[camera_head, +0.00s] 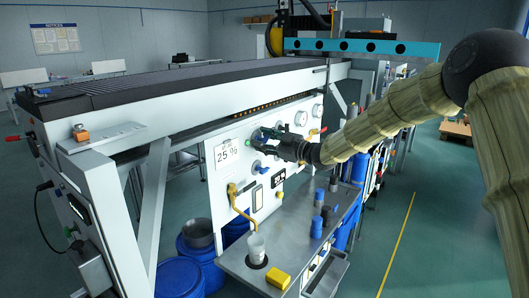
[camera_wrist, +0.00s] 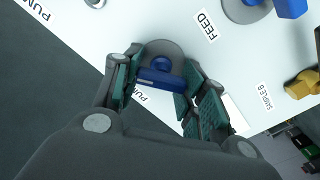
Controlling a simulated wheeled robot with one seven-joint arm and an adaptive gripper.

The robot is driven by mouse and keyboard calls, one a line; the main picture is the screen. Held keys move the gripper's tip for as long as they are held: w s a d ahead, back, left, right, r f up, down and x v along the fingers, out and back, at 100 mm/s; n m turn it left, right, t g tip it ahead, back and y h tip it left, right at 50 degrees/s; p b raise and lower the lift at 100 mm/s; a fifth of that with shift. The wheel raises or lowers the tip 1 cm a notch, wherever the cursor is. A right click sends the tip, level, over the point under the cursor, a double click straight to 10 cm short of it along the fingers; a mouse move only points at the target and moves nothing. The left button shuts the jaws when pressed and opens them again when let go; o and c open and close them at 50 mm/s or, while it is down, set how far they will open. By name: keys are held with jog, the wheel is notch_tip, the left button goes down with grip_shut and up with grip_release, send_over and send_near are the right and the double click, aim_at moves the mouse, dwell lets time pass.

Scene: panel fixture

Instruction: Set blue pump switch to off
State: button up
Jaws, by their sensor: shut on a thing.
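The blue pump switch (camera_wrist: 160,76) is a blue bar handle on a round grey base on the white panel. In the wrist view its handle lies between the two green-padded fingers of my gripper (camera_wrist: 160,84), which is shut on it. A label beginning "PU" beside it is partly hidden by my gripper. In the head view my gripper (camera_head: 262,137) is at the white panel (camera_head: 213,178), just right of a "25%" sign, and covers most of the switch. The handle runs roughly along the line between the fingers; the setting it points to cannot be read.
Another blue handle (camera_wrist: 290,8) is near the FEED label, and a yellow knob (camera_wrist: 302,84) is near a SAMPLE B label. Below the panel, a metal shelf (camera_head: 290,240) holds a cup (camera_head: 256,247), a yellow block (camera_head: 278,278) and blue-topped containers. Blue drums (camera_head: 180,276) stand underneath.

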jog(key=n+b, duration=0.2)
jog(key=f+n+b, duration=0.1)
jog(key=b, duration=0.2)
jog(key=shift+s+n, duration=0.1)
jog(key=shift+n, duration=0.3)
jog(key=n+b, duration=0.4)
jog(key=b, duration=0.2)
jog(key=shift+f, duration=0.15)
jog(key=n+b, duration=0.3)
jog(key=b, duration=0.1)
jog(key=shift+r+n+b, duration=0.2)
jog(key=shift+n+b, duration=0.15)
jog(key=shift+n, duration=0.05)
jog(key=o, duration=1)
jog(key=shift+r, duration=0.1)
jog(key=shift+o, duration=0.2)
jog(key=shift+r, duration=0.1)
jog(key=v, duration=1.2)
